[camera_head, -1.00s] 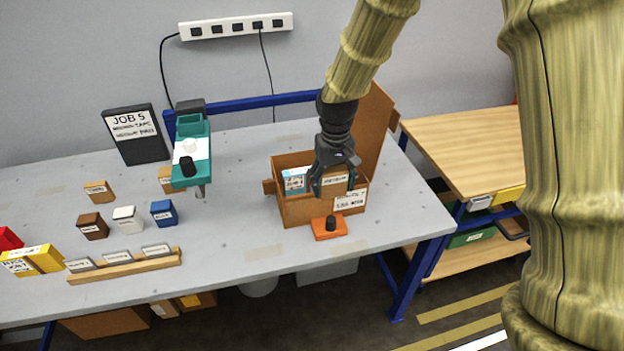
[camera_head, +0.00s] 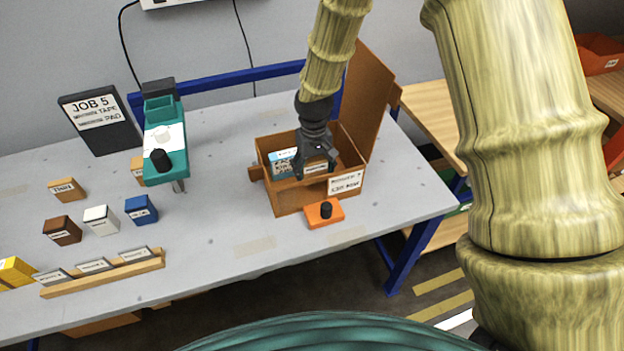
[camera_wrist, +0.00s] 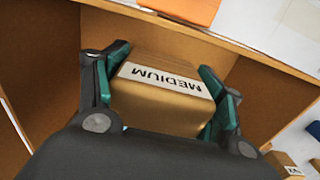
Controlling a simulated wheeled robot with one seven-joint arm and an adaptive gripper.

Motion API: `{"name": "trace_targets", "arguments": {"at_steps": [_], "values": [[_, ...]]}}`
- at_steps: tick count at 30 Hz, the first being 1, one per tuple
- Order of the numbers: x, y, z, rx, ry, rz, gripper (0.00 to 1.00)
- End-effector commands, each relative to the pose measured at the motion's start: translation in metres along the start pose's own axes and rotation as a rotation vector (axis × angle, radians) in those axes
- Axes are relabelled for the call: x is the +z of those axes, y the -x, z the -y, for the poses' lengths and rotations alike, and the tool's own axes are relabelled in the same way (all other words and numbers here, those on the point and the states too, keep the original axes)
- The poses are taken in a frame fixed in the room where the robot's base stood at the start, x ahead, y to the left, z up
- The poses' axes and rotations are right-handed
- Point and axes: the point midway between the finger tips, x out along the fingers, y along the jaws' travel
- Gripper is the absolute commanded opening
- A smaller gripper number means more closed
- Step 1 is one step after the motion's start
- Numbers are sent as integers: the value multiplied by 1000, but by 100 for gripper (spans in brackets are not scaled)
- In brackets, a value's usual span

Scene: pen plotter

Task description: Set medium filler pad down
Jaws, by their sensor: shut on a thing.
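The medium filler pad (camera_wrist: 160,97) is a brown block with a white label reading MEDIUM. In the wrist view it sits between the two teal-padded fingers of my gripper (camera_wrist: 165,85), which is shut on it. In the head view my gripper (camera_head: 316,168) is down inside the open brown box (camera_head: 290,200), toward its right side. The pad is mostly hidden there by the fingers and the box wall. A blue-and-white item (camera_head: 283,162) stands in the box to the left of my gripper. I cannot tell whether the pad touches the box floor.
An orange block with a black knob (camera_head: 324,212) sits just in front of the box. The box's tall flap (camera_head: 372,105) stands up at the right. A teal device (camera_head: 165,140), several small blocks and a wooden rack (camera_head: 105,273) lie to the left. The table between is clear.

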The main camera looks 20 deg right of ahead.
Motion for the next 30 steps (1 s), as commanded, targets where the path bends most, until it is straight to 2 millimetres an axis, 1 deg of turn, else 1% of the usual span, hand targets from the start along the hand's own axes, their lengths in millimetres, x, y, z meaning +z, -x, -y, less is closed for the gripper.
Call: {"name": "trace_targets", "arguments": {"at_steps": [3,11,18,21,28,29,30], "values": [[0,-9,1,0,1,-1,44],[-1,-19,2,0,2,0,44],[0,-45,2,0,3,1,44],[-1,-52,2,0,3,0,44],[-1,-54,2,0,3,-1,44],[-1,-54,2,0,3,-1,74],[-1,-54,2,0,3,-1,81]]}}
